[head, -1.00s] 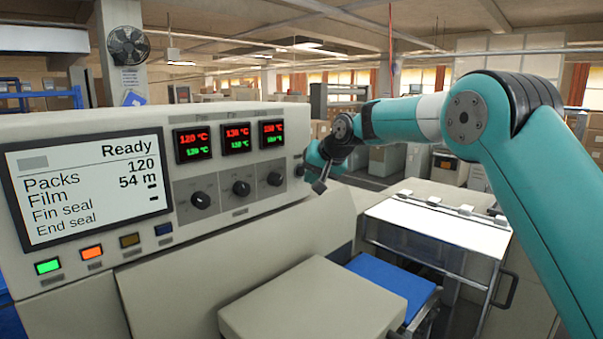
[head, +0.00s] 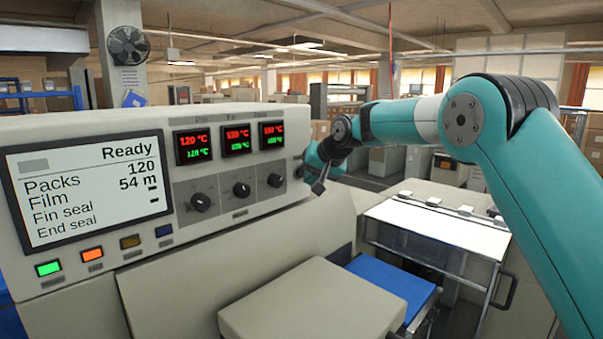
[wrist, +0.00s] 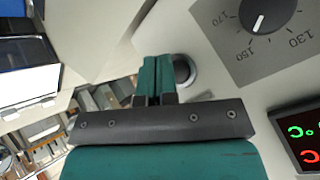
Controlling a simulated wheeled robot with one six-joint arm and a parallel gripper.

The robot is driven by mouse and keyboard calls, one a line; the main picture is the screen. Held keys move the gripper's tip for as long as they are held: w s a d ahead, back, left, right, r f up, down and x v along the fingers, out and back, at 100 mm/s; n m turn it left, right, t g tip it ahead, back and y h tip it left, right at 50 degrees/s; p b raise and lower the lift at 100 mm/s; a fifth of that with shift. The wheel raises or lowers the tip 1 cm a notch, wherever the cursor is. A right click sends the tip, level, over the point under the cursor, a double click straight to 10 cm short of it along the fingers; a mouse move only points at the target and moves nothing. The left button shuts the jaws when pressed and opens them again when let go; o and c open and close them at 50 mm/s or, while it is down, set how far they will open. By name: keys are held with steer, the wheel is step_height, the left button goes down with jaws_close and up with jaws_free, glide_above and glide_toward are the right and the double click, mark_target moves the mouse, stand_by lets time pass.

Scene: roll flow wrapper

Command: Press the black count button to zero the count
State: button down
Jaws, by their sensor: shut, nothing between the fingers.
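The black count button (wrist: 183,69) is a dark round cap in a pale ring on the cream panel in the wrist view, partly hidden by my fingers. In the head view it is a small dark spot (head: 299,171) at the panel's right end. My gripper (wrist: 157,60) is shut and empty, its teal fingers together. In the wrist view their tips overlap the button's left edge; whether they touch it I cannot tell. The gripper also shows in the head view (head: 319,185), just right of the button. The screen (head: 88,190) reads Ready, Packs 120, Film 54 m.
Three dark knobs (head: 242,189) sit under red and green temperature displays (head: 237,140), left of the button. Coloured square buttons (head: 92,254) line up below the screen.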

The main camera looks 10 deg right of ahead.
steer(key=shift+w+a, duration=0.15)
steer(key=shift+w, duration=0.05)
steer(key=shift+w+a+p, duration=0.25)
steer(key=shift+w+p, duration=0.1)
steer(key=shift+p, duration=0.4)
stand_by(0.5)
steer(key=shift+d, duration=0.1)
steer(key=shift+s+d+b, duration=0.35)
steer(key=shift+s+b, duration=0.35)
steer(key=shift+b, duration=0.1)
steer(key=shift+d, duration=0.1)
steer(key=s+d+b, duration=0.1)
steer(key=s+b, duration=0.1)
steer(key=s+d+b, duration=0.1)
steer(key=s+b, duration=0.1)
steer(key=shift+d, duration=0.3)
stand_by(0.5)
